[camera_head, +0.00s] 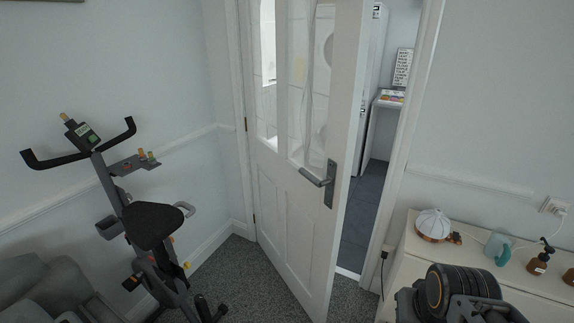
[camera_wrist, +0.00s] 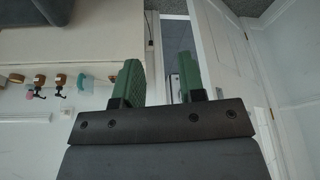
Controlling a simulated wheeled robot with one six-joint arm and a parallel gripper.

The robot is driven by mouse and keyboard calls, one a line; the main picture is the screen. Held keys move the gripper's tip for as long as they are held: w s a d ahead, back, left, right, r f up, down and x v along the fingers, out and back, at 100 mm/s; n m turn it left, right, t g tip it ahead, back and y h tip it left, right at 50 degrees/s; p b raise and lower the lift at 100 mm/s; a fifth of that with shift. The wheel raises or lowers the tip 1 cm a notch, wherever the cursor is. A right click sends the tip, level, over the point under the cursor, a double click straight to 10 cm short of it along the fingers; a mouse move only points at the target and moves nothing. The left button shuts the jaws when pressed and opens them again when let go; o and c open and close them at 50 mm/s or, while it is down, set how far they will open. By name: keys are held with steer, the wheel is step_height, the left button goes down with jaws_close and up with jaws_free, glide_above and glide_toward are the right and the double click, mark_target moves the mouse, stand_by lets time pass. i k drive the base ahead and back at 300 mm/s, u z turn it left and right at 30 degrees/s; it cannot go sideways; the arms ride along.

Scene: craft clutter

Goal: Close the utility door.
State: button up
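The white utility door (camera_head: 287,205) stands ajar in the head view, hinged on its left side and swung towards me. It has glass panes in its upper half and a dark lever handle (camera_head: 322,178) near its right edge. A gap on the right shows the room behind it. In the wrist view the door (camera_wrist: 228,45) is at the upper right, beyond my gripper. My gripper (camera_wrist: 160,85) shows two green fingers held apart with nothing between them. It is away from the door and the handle. In the head view only dark parts of my arm show at the bottom right.
An exercise bike (camera_head: 150,225) stands left of the door, near its hinge side. A white cabinet (camera_head: 480,262) at the right holds a striped dome (camera_head: 433,224), a blue mug (camera_head: 498,246) and a brown pump bottle (camera_head: 540,260). Grey carpet (camera_head: 245,285) lies before the door.

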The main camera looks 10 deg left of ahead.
mark_target(299, 216)
steer(key=u, duration=0.15)
steer(key=k, duration=0.3)
steer(key=u, duration=0.1)
steer(key=i, duration=0.95)
steer(key=u, duration=0.75)
